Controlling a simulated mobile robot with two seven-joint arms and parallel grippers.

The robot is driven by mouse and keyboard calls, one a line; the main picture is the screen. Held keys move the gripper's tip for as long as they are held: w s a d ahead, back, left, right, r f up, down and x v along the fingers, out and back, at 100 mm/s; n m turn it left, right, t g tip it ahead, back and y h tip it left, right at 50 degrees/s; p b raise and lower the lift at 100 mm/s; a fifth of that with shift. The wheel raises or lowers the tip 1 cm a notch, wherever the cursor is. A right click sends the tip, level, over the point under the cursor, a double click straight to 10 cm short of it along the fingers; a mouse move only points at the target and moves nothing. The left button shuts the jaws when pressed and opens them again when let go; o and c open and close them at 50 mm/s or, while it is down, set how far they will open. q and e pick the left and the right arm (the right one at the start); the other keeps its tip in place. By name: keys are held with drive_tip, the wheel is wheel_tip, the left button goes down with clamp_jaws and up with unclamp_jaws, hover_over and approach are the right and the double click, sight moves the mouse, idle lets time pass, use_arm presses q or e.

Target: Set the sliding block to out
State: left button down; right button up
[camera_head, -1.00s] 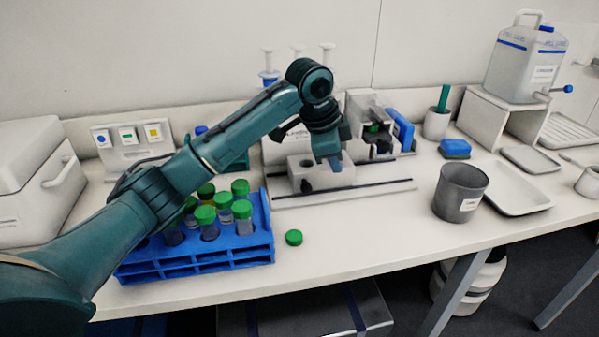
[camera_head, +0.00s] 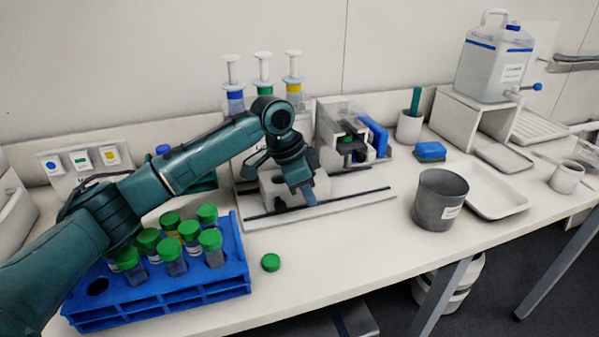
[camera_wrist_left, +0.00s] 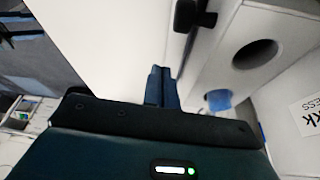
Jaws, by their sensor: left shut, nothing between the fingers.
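The sliding block (camera_head: 269,189) is a pale block with a round hole, sitting on the base with dark rails (camera_head: 350,202) in front of the white device. My left gripper (camera_head: 309,197) is shut and empty, pointing down at the block's right end. It hides part of the block in the head view. In the left wrist view, the shut fingertips (camera_wrist_left: 162,86) are beside a pale block face with a hole (camera_wrist_left: 220,68). I cannot tell whether they touch it. My right gripper is not in view.
A blue rack (camera_head: 200,285) of green-capped tubes stands below my left arm. A loose green cap (camera_head: 270,262) lies on the bench. A grey beaker (camera_head: 438,205) and a white tray (camera_head: 497,193) are to the right. Bench between cap and beaker is clear.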

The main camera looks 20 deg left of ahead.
sight(282, 204)
use_arm(q)
drive_tip(key=shift+s+a+f, duration=0.1)
drive_tip(key=shift+s+a, duration=0.15)
drive_tip(key=shift+a, duration=0.35)
drive_tip(key=shift+s+a+r, duration=0.1)
drive_tip(key=shift+s+a, duration=0.2)
drive_tip(key=shift+a, duration=0.3)
drive_tip(key=shift+s+a+f, duration=0.1)
drive_tip(key=shift+s+a, duration=0.15)
drive_tip(key=shift+a, duration=0.35)
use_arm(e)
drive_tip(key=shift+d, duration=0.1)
